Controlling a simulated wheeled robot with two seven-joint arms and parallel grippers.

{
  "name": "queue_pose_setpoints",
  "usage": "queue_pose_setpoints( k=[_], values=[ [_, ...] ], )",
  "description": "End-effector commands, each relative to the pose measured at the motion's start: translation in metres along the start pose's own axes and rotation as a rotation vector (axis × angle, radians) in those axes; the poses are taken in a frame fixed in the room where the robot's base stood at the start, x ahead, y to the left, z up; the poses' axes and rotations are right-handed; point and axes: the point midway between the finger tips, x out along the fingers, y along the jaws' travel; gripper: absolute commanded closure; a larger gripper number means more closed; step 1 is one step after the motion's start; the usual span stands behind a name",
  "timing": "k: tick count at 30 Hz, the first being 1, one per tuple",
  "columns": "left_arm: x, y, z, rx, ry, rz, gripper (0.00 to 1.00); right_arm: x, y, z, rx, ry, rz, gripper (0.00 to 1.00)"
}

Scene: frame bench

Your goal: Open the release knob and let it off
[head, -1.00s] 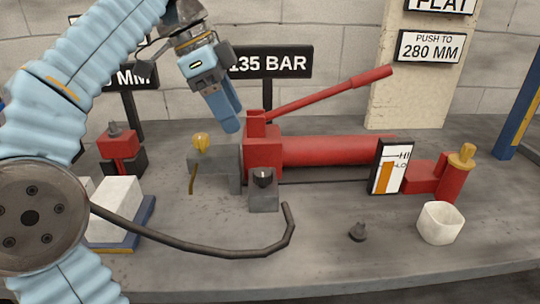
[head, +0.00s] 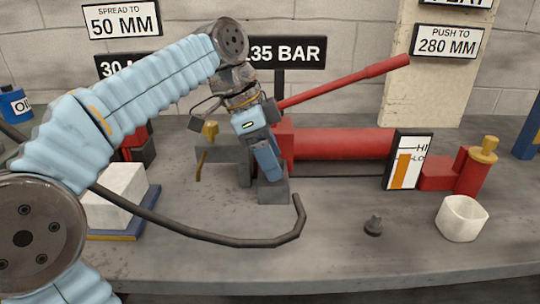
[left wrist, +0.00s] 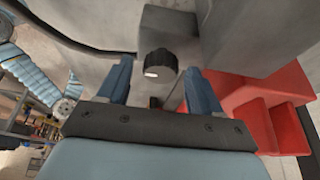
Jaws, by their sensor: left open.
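The release knob appears to be a dark ribbed knob (left wrist: 158,65) with a white mark, on a grey block (head: 272,192) in front of the red pump (head: 340,143). In the left wrist view it lies between the two blue fingers of my left gripper (head: 268,172), with gaps on both sides. My left gripper is open and points down over the block. In the head view the fingers hide the knob. The red pump handle (head: 345,82) slants up to the right. My right gripper is not in view.
A yellow knob (head: 210,129) stands left of the pump. A gauge (head: 408,160) with an orange bar, a white cup (head: 461,218) and a small dark fitting (head: 373,225) are at the right. A dark hose (head: 235,240) curves across the bench front.

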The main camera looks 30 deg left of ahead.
Motion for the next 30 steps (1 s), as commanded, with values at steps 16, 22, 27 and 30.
queue_pose_setpoints(
  k=[16, 22, 27, 30],
  values=[
    [-0.0003, 0.0000, 0.0001, -0.004, 0.000, -0.001, 0.91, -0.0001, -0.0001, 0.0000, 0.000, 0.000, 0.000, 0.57],
    [-0.0004, 0.0005, 0.0002, -0.046, -0.001, -0.018, 0.91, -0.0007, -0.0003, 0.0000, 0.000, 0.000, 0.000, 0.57],
    [-0.0009, 0.0013, -0.0002, -0.133, 0.000, -0.056, 0.91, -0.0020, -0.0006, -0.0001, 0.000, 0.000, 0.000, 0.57],
    [-0.0008, 0.0019, -0.0003, -0.206, -0.001, -0.085, 0.91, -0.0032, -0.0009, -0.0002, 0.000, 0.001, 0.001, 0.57]
  ],
)
